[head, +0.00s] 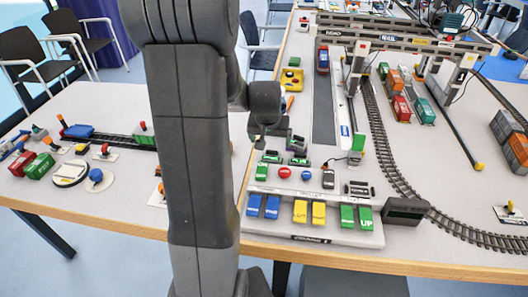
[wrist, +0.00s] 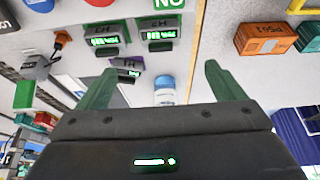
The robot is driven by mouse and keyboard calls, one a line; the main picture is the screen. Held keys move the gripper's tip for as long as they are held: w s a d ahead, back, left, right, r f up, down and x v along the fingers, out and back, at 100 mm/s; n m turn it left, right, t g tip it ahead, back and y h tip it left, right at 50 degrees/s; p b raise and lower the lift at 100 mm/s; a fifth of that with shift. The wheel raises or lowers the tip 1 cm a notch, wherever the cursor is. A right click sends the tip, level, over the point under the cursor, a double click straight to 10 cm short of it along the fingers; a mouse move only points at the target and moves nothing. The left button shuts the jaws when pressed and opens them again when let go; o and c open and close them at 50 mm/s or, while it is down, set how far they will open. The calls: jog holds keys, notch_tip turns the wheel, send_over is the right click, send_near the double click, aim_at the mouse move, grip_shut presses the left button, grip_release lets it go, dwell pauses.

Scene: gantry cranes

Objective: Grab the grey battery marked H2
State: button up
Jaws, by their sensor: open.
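Several dark grey batteries with lit green displays sit on the control board. In the wrist view one is at upper left (wrist: 104,42), one at upper middle (wrist: 160,35) and one nearer the jaws (wrist: 127,65). Their labels appear upside down and small. The group also shows in the head view (head: 298,161). My gripper (wrist: 160,69) is open with green fingers, nothing held, apart from the batteries. In the head view my arm hides much of it.
A white and blue cylinder (wrist: 165,90) shows between the fingers.

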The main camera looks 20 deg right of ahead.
send_over(271, 156)
jog(key=s+a, duration=0.1)
jog(key=s, duration=0.2)
jog(key=f, duration=0.6)
jog(key=shift+w+a+f, duration=0.2)
jog(key=shift+f, duration=0.15)
jog(key=shift+p+x, duration=0.45)
jog(key=shift+x, duration=2.35)
jog(key=c, duration=1.2)
